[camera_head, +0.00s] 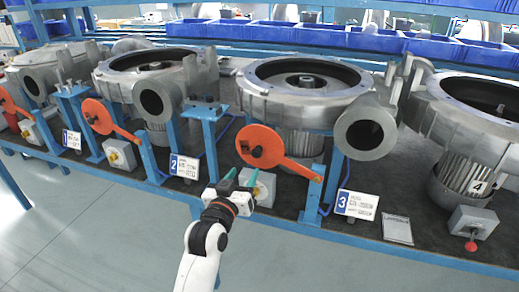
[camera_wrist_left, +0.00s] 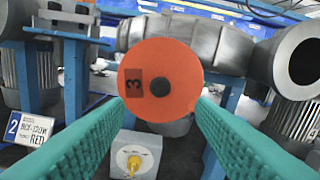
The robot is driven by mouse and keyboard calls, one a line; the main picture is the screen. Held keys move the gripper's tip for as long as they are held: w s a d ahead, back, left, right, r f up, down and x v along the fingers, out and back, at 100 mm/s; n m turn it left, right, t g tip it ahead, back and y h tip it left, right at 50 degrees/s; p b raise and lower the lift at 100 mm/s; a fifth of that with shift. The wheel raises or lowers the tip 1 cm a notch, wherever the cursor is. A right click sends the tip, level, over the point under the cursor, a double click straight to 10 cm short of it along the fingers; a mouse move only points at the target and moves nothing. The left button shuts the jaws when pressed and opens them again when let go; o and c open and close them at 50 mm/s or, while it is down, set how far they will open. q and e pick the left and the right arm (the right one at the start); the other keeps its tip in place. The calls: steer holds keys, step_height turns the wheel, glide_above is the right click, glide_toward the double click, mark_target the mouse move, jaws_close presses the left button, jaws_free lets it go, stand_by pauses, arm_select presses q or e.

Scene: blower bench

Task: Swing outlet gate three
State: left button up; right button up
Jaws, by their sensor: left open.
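Outlet gate three is an orange disc (camera_head: 258,146) with an orange arm reaching right to a blue post, in front of a grey blower. In the left wrist view the disc (camera_wrist_left: 160,55) faces me, with a dark "3" label and a dark round hub. My left gripper (camera_head: 238,175) is open and empty, just below and in front of the disc. Its green fingers (camera_wrist_left: 160,105) frame the lower part of the disc, which looks apart from them. The gate's arm is hidden behind the disc in the wrist view. My right gripper is not in view.
A grey switch box (camera_head: 264,186) with a yellow knob (camera_wrist_left: 135,163) sits close below the disc. Sign 2 (camera_head: 184,167) is left, sign 3 (camera_head: 356,205) right. The round blower outlet (camera_head: 366,134) stands right of the gate. Other orange gates (camera_head: 97,116) stand left. The floor in front is clear.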

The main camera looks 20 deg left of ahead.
mark_target(255, 155)
arm_select(q)
steer(key=w+p, duration=0.1)
steer(key=w, duration=0.9)
steer(key=shift+w+d, duration=0.15)
steer(key=shift+w, duration=0.05)
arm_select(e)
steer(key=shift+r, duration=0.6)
arm_select(q)
steer(key=shift+c, duration=0.5)
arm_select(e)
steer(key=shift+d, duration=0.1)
arm_select(q)
jaws_close()
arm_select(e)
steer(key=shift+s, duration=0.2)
